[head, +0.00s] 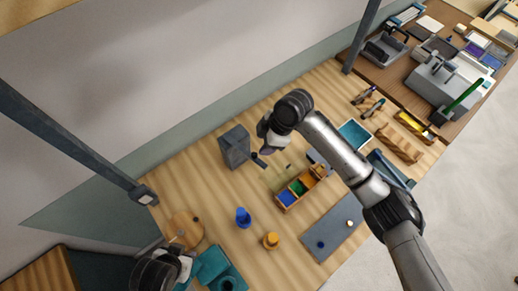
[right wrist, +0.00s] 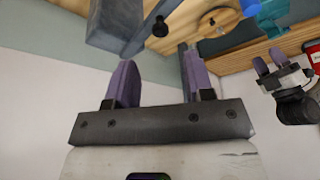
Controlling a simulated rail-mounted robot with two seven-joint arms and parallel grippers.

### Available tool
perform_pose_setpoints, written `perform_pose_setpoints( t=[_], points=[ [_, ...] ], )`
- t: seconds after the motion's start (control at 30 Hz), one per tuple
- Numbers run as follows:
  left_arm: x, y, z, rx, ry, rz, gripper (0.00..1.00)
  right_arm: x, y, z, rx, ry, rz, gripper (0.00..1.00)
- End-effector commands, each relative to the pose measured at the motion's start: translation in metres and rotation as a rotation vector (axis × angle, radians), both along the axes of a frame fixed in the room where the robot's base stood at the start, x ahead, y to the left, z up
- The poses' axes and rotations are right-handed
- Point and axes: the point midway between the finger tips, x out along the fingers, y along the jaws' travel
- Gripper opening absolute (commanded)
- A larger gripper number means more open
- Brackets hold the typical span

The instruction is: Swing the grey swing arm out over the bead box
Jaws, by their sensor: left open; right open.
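The grey swing arm (head: 258,161) is a short bar with a dark end, reaching from a grey block (head: 235,147) toward the bead box (head: 283,205). The bead box is a wooden tray with blue, green and orange compartments; the bar's end is apart from it. My right gripper (head: 266,143) is open just above and beside the bar. In the right wrist view, its purple fingers (right wrist: 160,72) are empty, with the block (right wrist: 115,22) and a black knob (right wrist: 160,26) beyond them. My left gripper (head: 187,265) is open at the lower left, near a round wooden board.
A blue bottle-like piece (head: 243,217) and an orange piece (head: 271,240) stand in front. A grey mat (head: 332,228) lies at right, a teal tray (head: 354,133) behind my right arm. A round wooden board (head: 184,231) and teal holder (head: 218,270) are at lower left.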

Motion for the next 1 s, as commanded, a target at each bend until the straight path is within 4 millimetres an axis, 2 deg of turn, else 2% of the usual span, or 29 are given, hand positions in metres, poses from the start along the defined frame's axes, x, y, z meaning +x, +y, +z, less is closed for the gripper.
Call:
perform_pose_setpoints(
  t=[0.2, 0.4, 0.6, 1.0],
  points=[
    [0.000, 0.002, -0.010, 0.005, 0.000, -0.004, 0.46, 0.003, -0.015, 0.035, 0.002, -0.003, 0.000, 0.48],
    [0.000, 0.001, -0.013, 0.005, -0.001, -0.003, 0.46, 0.004, -0.023, 0.057, 0.000, -0.001, 0.000, 0.48],
    [0.000, 0.000, -0.014, 0.000, 0.000, 0.000, 0.46, 0.004, -0.027, 0.066, 0.001, 0.000, 0.000, 0.48],
    [0.000, -0.002, -0.014, -0.008, -0.001, 0.006, 0.46, 0.004, -0.027, 0.066, 0.001, 0.000, 0.000, 0.48]
  ],
)
